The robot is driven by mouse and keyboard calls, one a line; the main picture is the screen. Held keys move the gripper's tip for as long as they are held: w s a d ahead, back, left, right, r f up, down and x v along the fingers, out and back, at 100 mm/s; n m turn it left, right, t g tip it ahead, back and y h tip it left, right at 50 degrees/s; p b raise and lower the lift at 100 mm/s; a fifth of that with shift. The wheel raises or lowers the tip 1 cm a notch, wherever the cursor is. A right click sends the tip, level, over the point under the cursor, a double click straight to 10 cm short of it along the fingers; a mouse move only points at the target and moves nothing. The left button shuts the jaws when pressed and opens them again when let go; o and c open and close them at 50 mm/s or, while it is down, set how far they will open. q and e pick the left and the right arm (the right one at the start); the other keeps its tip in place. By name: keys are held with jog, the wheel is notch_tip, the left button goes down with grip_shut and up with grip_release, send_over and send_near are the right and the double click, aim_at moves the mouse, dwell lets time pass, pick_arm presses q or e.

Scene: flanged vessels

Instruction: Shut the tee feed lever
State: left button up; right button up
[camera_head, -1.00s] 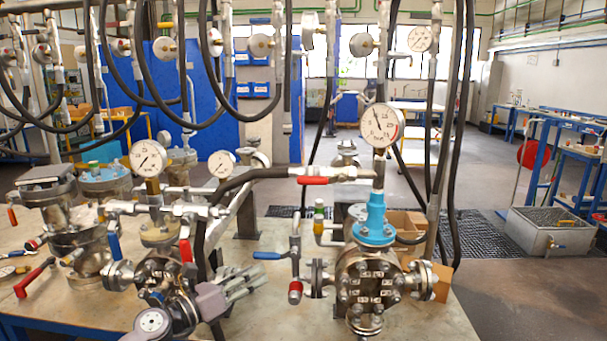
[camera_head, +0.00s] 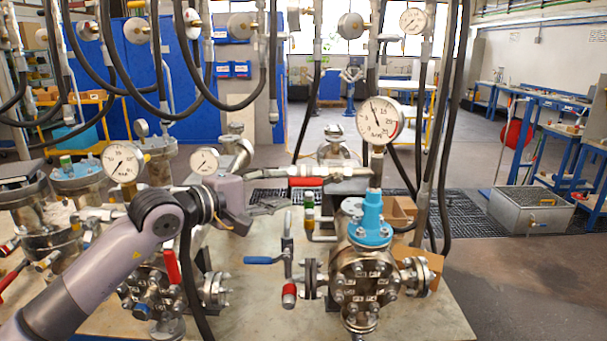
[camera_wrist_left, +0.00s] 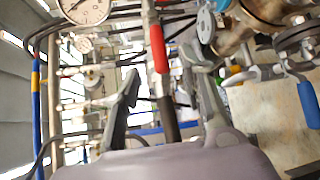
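A red lever (camera_head: 306,182) lies along the horizontal pipe of the tee behind the front vessel. I take it as the tee feed lever, though no label shows. My left gripper (camera_head: 272,207) is just left of and below this lever, pointing right. In the left wrist view, my left gripper (camera_wrist_left: 163,65) is open, its two fingers apart and nothing held. A red lever (camera_wrist_left: 158,48) shows beyond and between the fingertips there, with a dark hose below it. I cannot tell any contact. My right gripper is in neither view.
A blue-handled valve (camera_head: 264,260) and a small red knob (camera_head: 289,295) stand below the gripper. The flanged vessel (camera_head: 363,282) with a blue neck and gauge (camera_head: 379,120) is to the right. Hoses hang above. A blue handle (camera_wrist_left: 308,103) shows in the wrist view.

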aim_at(298, 183)
pick_arm(q)
jog(key=p+x, duration=0.2)
jog(key=x, duration=0.6)
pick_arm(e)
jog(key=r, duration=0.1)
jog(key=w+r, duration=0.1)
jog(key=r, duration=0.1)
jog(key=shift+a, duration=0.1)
pick_arm(q)
jog(key=c, duration=0.4)
grip_shut()
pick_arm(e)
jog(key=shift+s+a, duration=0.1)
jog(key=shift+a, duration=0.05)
